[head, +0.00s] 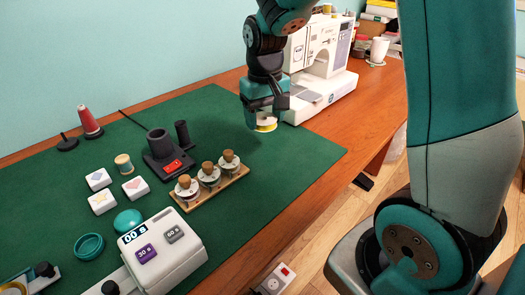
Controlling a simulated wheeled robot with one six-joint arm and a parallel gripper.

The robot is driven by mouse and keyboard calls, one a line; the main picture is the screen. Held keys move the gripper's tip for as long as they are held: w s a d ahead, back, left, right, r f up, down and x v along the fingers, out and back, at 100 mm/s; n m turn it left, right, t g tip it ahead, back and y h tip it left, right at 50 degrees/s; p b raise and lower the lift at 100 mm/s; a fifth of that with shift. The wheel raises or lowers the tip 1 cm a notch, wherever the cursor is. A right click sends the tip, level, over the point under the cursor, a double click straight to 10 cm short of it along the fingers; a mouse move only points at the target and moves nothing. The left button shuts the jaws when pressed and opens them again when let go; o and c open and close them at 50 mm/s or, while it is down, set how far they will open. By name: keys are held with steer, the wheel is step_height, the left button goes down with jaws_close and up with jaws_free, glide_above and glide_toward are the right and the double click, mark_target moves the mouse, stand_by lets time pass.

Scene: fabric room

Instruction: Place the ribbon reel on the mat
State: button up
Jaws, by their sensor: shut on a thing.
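The ribbon reel (266,126), a small disc showing yellow and white, is between the fingers of my gripper (264,114). My gripper points down and is shut on the reel. The reel appears over the far right part of the green mat (225,115), near the mat's right edge. A dark shadow lies on the mat below and left of it. I cannot tell exactly how high the reel is. The fingers hide part of it.
A white sewing machine (325,60) stands just behind my gripper. A wooden rack (215,190) with several knobbed pieces, a dark holder (165,158) and a white timer box (165,250) stand on the mat. The mat's far middle is clear.

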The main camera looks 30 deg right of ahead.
mark_target(264, 156)
step_height(264, 156, down, 9)
steer(key=shift+f+b, duration=0.1)
steer(key=shift+b, duration=0.65)
steer(key=shift+f, duration=0.15)
steer(key=o, duration=0.9)
step_height(264, 156, up, 12)
steer(key=p, duration=0.3)
steer(key=s+a+r+n+y, duration=0.1)
steer(key=s+a+n, duration=0.2)
steer(key=s+a, duration=0.2)
steer(key=s+a+r+n+y, duration=0.1)
steer(key=s+a+r+n, duration=0.1)
steer(key=s+a, duration=0.4)
steer(key=s+a+r+n+y, duration=0.2)
steer(key=s+a, duration=0.3)
steer(key=s, duration=0.4)
steer(key=shift+s+a+n, duration=0.3)
steer(key=shift+s+n, duration=0.05)
steer(key=shift+n, duration=0.45)
